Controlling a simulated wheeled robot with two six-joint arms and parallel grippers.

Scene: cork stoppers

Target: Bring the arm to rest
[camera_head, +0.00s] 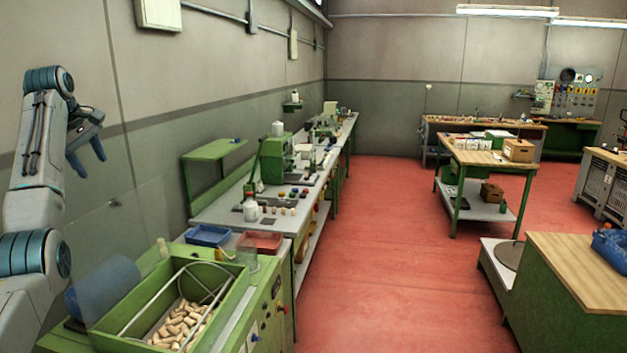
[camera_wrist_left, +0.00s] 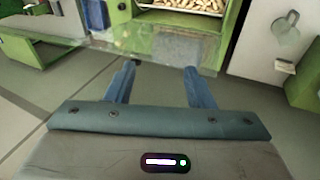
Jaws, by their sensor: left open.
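My left gripper (camera_head: 86,158) is raised at the left of the head view, in front of the grey wall and above the green machine. Its two fingers point down and to the right, and they are apart with nothing between them. In the left wrist view the two blue fingers (camera_wrist_left: 158,88) are also spread and empty. My left arm stands upright along the left edge of the head view. My right gripper does not show.
Cork stoppers (camera_head: 182,322) lie in the green hopper (camera_head: 232,300) below. A clear panel (camera_head: 105,262) stands beside it, close to my left arm. A blue tray (camera_head: 207,235) and a red tray (camera_head: 260,241) sit behind. The red floor (camera_head: 400,260) is open.

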